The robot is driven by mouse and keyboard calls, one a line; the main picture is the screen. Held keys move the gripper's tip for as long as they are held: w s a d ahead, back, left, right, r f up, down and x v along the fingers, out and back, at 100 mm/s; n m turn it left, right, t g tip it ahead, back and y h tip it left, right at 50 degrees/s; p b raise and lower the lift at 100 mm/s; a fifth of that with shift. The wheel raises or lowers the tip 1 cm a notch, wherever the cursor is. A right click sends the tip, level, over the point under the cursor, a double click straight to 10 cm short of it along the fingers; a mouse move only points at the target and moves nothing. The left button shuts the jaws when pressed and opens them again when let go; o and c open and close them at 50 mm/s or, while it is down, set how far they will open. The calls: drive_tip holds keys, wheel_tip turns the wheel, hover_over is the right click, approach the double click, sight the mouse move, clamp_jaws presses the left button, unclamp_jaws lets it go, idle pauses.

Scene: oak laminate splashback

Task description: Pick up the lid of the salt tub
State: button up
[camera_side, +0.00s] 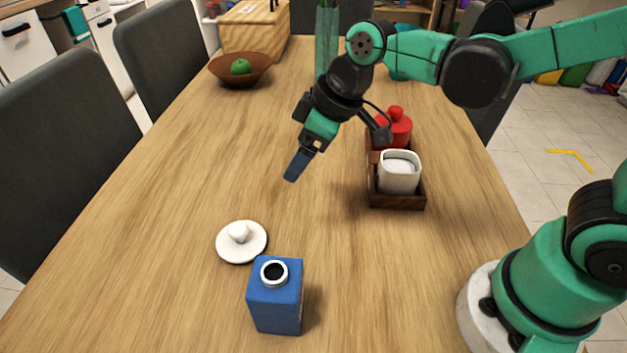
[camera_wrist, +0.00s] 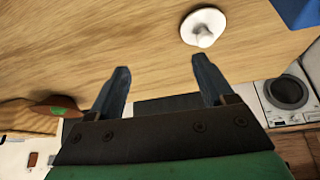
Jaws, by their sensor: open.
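The white round lid (camera_side: 241,242) with a knob lies on the wooden table, knob up, just behind the blue box. It also shows in the wrist view (camera_wrist: 203,27), beyond my fingertips and a little right of centre. The white salt tub (camera_side: 399,173) stands uncovered in a dark wooden caddy (camera_side: 398,201), white contents showing at its top. My gripper (camera_side: 292,178) is above the table, between the lid and the caddy and farther back than the lid. In the wrist view my gripper (camera_wrist: 159,66) has its two fingers apart, with nothing between them.
A blue box (camera_side: 276,300) with a round opening stands close in front of the lid. A red lidded pot (camera_side: 395,128) sits in the caddy behind the tub. A brown bowl (camera_side: 240,72) with a green fruit is far back. The table's left side is clear.

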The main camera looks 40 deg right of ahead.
sight(238, 228)
drive_tip(key=a+f+n, duration=0.1)
drive_tip(key=a, duration=0.1)
drive_tip(key=w+a+f+n+g+y, duration=0.1)
drive_tip(key=a+f+n, duration=0.1)
drive_tip(key=a, duration=0.1)
drive_tip(key=a+f+n+g, duration=0.1)
drive_tip(key=a+f+n, duration=0.1)
drive_tip(key=a, duration=0.1)
drive_tip(key=shift+w+a, duration=0.15)
drive_tip(key=shift+w, duration=0.25)
drive_tip(key=shift+x, duration=2.85)
drive_tip(key=shift+s+a, duration=0.1)
drive_tip(key=shift+s, duration=0.05)
clamp_jaws()
